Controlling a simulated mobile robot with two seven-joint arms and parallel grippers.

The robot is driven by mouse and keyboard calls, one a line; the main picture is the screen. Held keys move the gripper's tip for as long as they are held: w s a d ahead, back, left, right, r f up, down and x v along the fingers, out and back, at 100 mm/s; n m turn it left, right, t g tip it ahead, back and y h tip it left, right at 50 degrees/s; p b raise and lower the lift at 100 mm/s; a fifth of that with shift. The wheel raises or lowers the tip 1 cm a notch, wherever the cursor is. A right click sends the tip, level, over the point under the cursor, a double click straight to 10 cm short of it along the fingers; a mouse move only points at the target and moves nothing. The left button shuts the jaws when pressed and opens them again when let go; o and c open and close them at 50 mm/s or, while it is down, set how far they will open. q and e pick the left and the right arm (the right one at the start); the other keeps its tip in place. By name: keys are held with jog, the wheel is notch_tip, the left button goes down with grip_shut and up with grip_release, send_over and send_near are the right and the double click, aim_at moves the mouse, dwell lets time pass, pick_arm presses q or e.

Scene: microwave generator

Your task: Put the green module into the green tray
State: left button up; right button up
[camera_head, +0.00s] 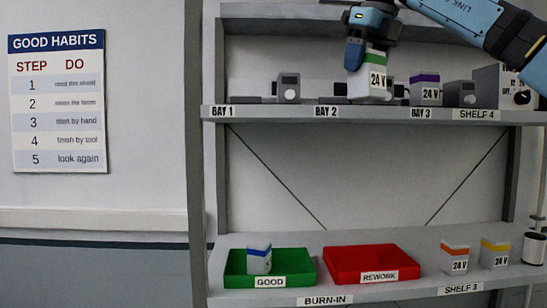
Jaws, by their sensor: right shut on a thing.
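The green module (369,82) is a pale block with a green band and a "24 V" label. My right gripper (369,54) reaches in from the upper right and is shut on its top. The module is slightly tilted and shows in front of the upper shelf, between the BAY 2 and BAY 3 labels. I cannot tell whether its bottom clears the shelf. The green tray (302,265), labelled GOOD, stands on the lower shelf at the left, below and left of the gripper. A blue-banded module (259,261) stands in it. My left gripper is not in view.
A red REWORK tray (362,259) stands right of the green one. Orange-banded (454,259) and yellow-banded (494,254) modules stand farther right. A purple-banded module (425,90) is on the upper shelf (270,114), whose front edge overhangs the trays. The space between the shelves is open.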

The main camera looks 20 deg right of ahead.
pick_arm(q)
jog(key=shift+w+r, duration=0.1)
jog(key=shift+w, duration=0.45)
pick_arm(e)
jog(key=s+a+f+n+g, duration=0.1)
jog(key=a+f+n+g, duration=0.1)
jog(key=f+n, duration=0.8)
jog(key=s+a+f+n+g, duration=0.2)
jog(key=a+f+n, duration=0.3)
jog(key=f, duration=1.8)
jog(key=s+a+f+n+g, duration=0.1)
jog(key=a+f+n+g, duration=0.3)
jog(key=f+n, duration=1)
notch_tip(320, 180, down, 4)
jog(key=shift+s+r+n, duration=0.15)
jog(key=shift+r+n, duration=0.05)
jog(key=shift+n, duration=0.2)
jog(key=shift+d, duration=0.1)
jog(key=shift+d, duration=0.1)
